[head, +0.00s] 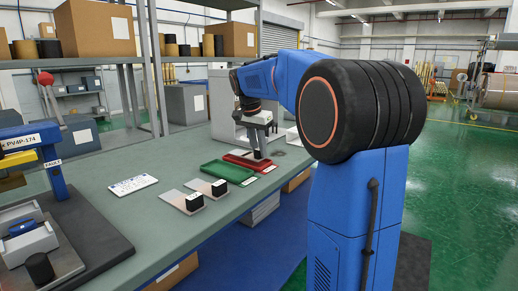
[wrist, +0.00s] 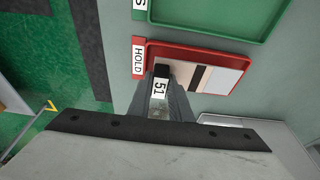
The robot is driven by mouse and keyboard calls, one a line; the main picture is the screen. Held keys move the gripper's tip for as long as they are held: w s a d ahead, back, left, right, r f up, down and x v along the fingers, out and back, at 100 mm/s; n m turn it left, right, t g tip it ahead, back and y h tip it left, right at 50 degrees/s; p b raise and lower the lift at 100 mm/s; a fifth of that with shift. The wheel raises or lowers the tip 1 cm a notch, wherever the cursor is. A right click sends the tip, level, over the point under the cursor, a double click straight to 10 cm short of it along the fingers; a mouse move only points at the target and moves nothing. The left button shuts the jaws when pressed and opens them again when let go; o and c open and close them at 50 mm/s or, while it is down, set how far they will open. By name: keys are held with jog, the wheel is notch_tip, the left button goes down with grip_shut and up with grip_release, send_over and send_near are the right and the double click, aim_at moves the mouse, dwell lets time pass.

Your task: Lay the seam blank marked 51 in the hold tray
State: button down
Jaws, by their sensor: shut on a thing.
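My gripper (wrist: 160,95) is shut on the black block of the seam blank (wrist: 222,80), whose white label reads 51. The blank's plate, with a dark stripe across it, extends right from the block over the red tray (wrist: 150,50) labelled HOLD. I cannot tell whether the plate rests on the tray floor or hangs just above it. In the head view my gripper (head: 259,155) points down at the red tray (head: 240,162), and the blank is mostly hidden there.
A green tray (head: 228,171) lies beside the red one. Two other plates with black blocks, the nearer (head: 183,202) and the farther (head: 207,188), lie on the bench (head: 110,235). A white card (head: 133,185) lies left of them. A blue press (head: 30,150) stands at far left.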

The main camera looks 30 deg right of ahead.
jog(key=shift+f, duration=1.15)
jog(key=c, duration=1.5)
grip_release()
jog(key=shift+c, duration=0.2)
jog(key=v, duration=1.7)
jog(key=shift+r, duration=0.15)
